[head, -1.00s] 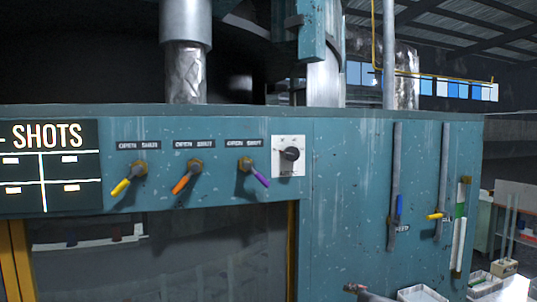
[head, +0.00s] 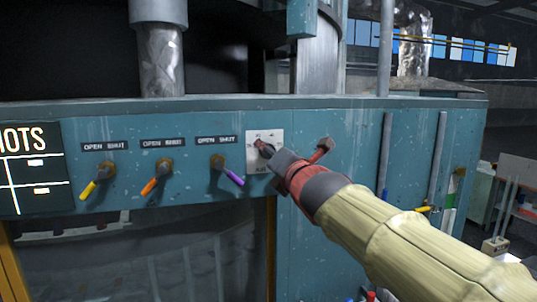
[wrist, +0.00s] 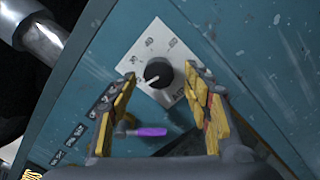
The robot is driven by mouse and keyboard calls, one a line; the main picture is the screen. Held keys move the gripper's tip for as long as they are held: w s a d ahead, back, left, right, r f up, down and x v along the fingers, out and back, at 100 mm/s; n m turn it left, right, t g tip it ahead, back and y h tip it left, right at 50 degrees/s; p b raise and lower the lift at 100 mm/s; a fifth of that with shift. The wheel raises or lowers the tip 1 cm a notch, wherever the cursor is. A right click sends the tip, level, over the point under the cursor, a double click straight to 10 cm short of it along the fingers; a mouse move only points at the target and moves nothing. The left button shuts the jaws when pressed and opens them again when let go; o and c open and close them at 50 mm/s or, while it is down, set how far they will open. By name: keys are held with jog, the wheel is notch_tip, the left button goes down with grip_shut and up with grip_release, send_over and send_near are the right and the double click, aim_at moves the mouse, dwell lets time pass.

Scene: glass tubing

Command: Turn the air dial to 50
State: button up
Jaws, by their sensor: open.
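The air dial is a black round knob (wrist: 158,73) on a white square plate (wrist: 150,48) with small dark markings, fixed to the teal panel. In the wrist view a white pointer line shows on the knob, toward the lower left of that picture; the markings are too small to read. My gripper (wrist: 165,88) is open, with a yellow-padded finger on each side of the knob's near side; I cannot tell whether they touch it. In the head view my gripper (head: 265,155) covers part of the plate (head: 264,136), and most of the knob is hidden.
Left of the dial are levers with purple (head: 234,177), orange (head: 149,187) and yellow (head: 87,191) handles under small labels. The purple handle (wrist: 146,132) sits close to my fingers in the wrist view. Vertical pipes (head: 386,150) run down the panel at right.

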jog(key=shift+x, duration=1)
jog(key=shift+c, duration=1.2)
jog(key=c, duration=0.9)
